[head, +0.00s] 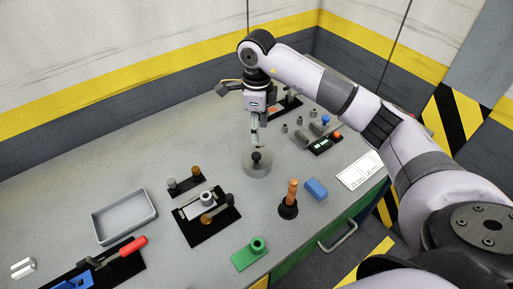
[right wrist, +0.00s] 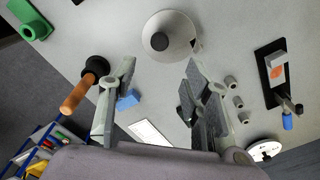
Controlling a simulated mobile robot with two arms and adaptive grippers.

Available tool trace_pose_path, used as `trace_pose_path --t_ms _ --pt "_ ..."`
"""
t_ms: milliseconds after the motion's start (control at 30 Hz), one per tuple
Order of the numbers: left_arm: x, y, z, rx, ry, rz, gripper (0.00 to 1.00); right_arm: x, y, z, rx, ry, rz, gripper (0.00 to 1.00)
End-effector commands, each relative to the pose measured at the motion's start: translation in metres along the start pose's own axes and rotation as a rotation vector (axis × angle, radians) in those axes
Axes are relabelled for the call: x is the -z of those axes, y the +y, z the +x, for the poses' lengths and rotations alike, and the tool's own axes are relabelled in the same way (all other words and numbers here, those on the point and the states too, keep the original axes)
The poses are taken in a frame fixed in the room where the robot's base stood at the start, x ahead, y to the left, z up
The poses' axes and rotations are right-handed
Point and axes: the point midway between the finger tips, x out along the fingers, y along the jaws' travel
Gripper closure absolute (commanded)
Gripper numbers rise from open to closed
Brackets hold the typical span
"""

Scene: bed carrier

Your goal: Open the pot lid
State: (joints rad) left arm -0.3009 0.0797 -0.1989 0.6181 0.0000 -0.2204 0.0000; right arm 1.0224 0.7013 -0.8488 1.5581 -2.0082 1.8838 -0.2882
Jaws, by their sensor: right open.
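The pot (head: 257,170) is a small round grey vessel on the workbench. Its lid carries a black knob (head: 257,156) at the centre, and the lid looks seated on the pot. My right gripper (head: 255,140) points down just behind and above the knob. In the right wrist view the pot (right wrist: 181,32) and its knob (right wrist: 160,41) lie beyond the open fingertips (right wrist: 160,68), between their lines. The fingers hold nothing. I cannot tell whether a fingertip touches the lid. My left gripper is in neither view.
An orange-handled tool (head: 292,192) stands in front of the pot beside a blue block (head: 316,188). A black fixture (head: 225,222) lies to the front left, near a grey tray (head: 103,222). Small grey cylinders (head: 299,120) stand behind right. Bare bench lies left of the pot.

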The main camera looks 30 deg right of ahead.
Motion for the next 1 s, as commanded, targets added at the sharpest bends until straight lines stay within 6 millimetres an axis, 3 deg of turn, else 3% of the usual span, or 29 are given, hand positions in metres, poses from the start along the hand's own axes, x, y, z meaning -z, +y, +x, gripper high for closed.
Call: trace_pose_path --t_ms 300,500,900,1000 --pt "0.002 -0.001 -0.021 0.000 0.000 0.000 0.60 0.000 0.002 0.066 -0.005 0.001 0.000 0.56" --pt "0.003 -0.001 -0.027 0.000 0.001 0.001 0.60 0.000 0.001 0.091 -0.003 0.000 0.000 0.56" --pt "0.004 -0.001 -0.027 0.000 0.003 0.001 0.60 -0.001 0.001 0.100 0.000 -0.002 -0.001 0.56" --pt "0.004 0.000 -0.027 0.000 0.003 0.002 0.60 -0.001 0.001 0.100 0.000 -0.002 -0.001 0.62"
